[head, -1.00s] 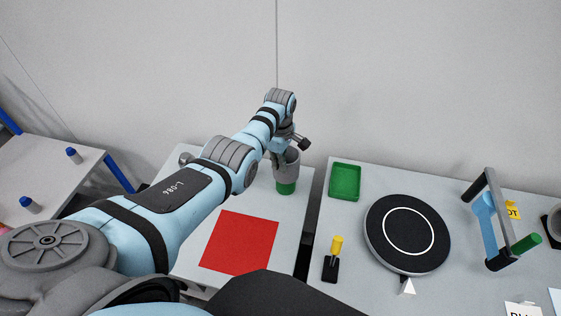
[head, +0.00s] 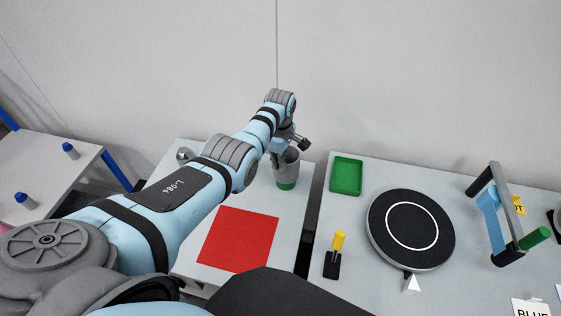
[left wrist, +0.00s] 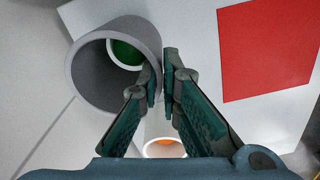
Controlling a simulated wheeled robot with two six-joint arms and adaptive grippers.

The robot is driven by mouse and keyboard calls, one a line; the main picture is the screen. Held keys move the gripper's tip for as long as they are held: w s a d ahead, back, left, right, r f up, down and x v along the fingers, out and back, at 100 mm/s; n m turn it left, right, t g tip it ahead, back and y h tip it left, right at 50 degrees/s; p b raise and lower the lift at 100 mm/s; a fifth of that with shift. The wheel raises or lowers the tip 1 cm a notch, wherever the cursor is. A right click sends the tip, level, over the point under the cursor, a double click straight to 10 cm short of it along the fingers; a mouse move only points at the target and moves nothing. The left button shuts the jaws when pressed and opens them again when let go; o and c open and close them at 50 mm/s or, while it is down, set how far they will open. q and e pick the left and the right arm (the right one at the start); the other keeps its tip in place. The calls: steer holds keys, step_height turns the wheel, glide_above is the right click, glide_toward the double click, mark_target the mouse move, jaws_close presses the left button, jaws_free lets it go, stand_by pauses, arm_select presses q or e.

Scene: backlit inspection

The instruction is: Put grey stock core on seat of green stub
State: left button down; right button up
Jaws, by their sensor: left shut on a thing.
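The grey stock core (head: 290,158) is a hollow grey tube, roughly upright on the left table. In the left wrist view the core (left wrist: 88,75) shows its wide open bore. The green stub (head: 286,185) shows as a green band directly under the core, and its green top (left wrist: 127,52) shows through the bore. I cannot tell whether the core touches the stub or is slightly above it. My left gripper (left wrist: 161,80) is shut on the core's wall, one finger inside and one outside. In the head view the left gripper (head: 279,155) is partly hidden. My right gripper is not in view.
A red mat (head: 238,239) lies in front of the stub. A white cup-like piece with an orange inside (left wrist: 164,149) shows beneath the fingers. A green tray (head: 346,175), a black turntable (head: 410,228) and a yellow-handled tool (head: 338,243) are on the right table.

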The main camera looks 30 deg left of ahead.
arm_select(q)
steer(key=shift+f+b, duration=2.25)
steer(key=shift+f, duration=0.3)
steer(key=shift+f, duration=0.1)
steer(key=c, duration=1.7)
jaws_free()
step_height(320, 180, up, 12)
steer(key=shift+r, duration=0.1)
